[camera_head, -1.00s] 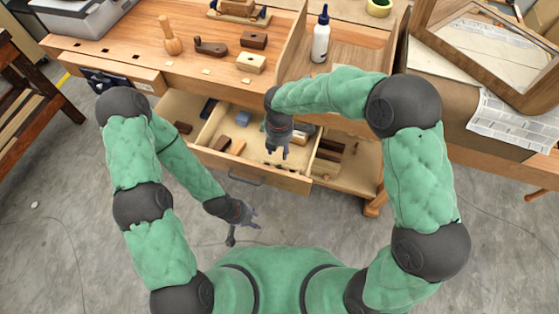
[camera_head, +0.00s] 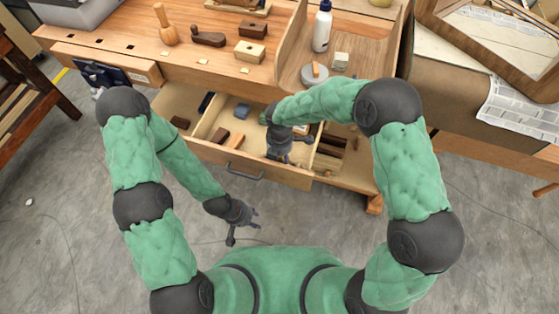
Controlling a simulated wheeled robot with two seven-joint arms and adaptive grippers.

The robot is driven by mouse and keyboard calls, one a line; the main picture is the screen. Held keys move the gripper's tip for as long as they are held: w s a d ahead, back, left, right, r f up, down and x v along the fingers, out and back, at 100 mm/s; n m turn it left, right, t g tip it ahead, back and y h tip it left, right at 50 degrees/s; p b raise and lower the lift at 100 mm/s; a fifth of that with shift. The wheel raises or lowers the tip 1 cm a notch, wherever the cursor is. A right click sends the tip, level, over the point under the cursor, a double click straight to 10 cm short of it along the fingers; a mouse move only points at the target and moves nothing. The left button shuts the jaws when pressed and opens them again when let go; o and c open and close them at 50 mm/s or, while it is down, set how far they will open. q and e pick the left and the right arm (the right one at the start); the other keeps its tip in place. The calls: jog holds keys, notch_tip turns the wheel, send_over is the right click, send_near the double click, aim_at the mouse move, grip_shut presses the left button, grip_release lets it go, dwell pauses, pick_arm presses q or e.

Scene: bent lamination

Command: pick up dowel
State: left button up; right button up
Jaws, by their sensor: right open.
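The open drawer (camera_head: 205,152) holds several small wooden pieces. A light stick-like piece (camera_head: 237,140) lies in its middle compartment, and dark sticks (camera_head: 331,147) lie in the right compartment. I cannot tell which of these, if any, is the dowel. My left gripper (camera_head: 257,219) is open and empty in front of the drawer, above the floor.
The bench top (camera_head: 120,28) carries a mallet (camera_head: 165,27), a plane-like tool (camera_head: 208,38) and wooden blocks (camera_head: 250,52). A white bottle (camera_head: 322,27), a grey disc (camera_head: 314,74) and a pale block (camera_head: 341,61) stand to the right. A framed panel (camera_head: 510,45) is at far right.

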jog(key=shift+r, duration=0.1)
jog(key=c, duration=0.8)
jog(key=shift+c, duration=0.2)
jog(key=shift+r, duration=0.1)
